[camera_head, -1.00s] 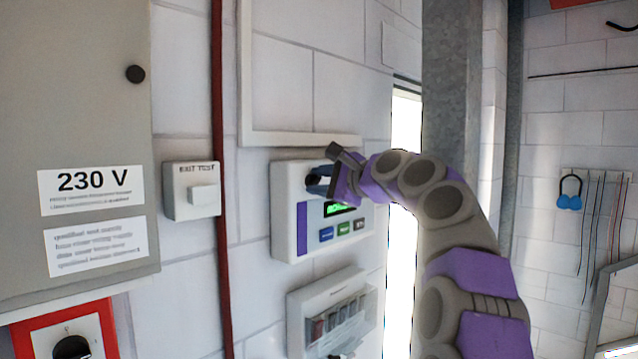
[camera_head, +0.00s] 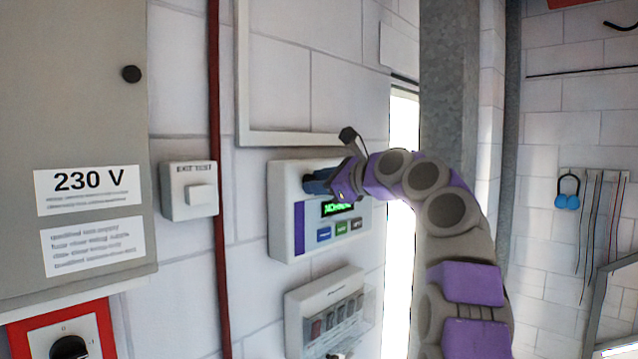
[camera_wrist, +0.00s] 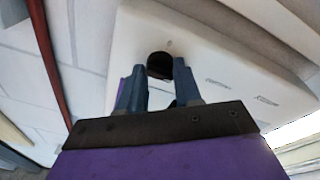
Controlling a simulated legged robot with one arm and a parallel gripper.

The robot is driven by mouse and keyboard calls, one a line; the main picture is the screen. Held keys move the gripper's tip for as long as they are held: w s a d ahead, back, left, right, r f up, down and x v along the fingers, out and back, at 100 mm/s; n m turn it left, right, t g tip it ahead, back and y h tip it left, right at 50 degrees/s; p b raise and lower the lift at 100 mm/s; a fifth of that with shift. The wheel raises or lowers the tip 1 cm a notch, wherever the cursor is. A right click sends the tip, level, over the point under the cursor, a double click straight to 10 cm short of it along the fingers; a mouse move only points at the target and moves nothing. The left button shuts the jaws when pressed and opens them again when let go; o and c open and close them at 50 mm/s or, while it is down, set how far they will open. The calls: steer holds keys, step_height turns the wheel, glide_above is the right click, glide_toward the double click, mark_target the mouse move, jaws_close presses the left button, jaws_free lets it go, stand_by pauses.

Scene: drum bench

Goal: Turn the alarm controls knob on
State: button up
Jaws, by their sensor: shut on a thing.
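The alarm controls panel (camera_head: 283,229) is a white wall box with a purple strip, a lit green display (camera_head: 343,207) and several small buttons below it. In the wrist view, the round black knob (camera_wrist: 160,64) sits on the white box face. My gripper (camera_wrist: 158,80) has its two blue fingers on either side of the knob and is shut on it. The knob's pointer direction cannot be told.
A white exit test switch (camera_head: 189,191) and a red pipe (camera_head: 218,120) are left of the panel. A grey 230 V cabinet (camera_head: 75,120) stands farther left. A switch box (camera_head: 328,312) is just below, and a metal column (camera_head: 447,80) is to the right.

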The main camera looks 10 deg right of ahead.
stand_by(0.3)
steer(key=o, duration=1)
steer(key=shift+w, duration=0.1)
steer(key=shift+o, duration=0.2)
steer(key=shift+r, duration=0.1)
steer(key=b+v, duration=0.1)
steer(key=v, duration=1.6)
steer(key=shift+d+b, duration=0.3)
steer(key=shift+d, duration=0.05)
steer(key=shift+a, duration=0.1)
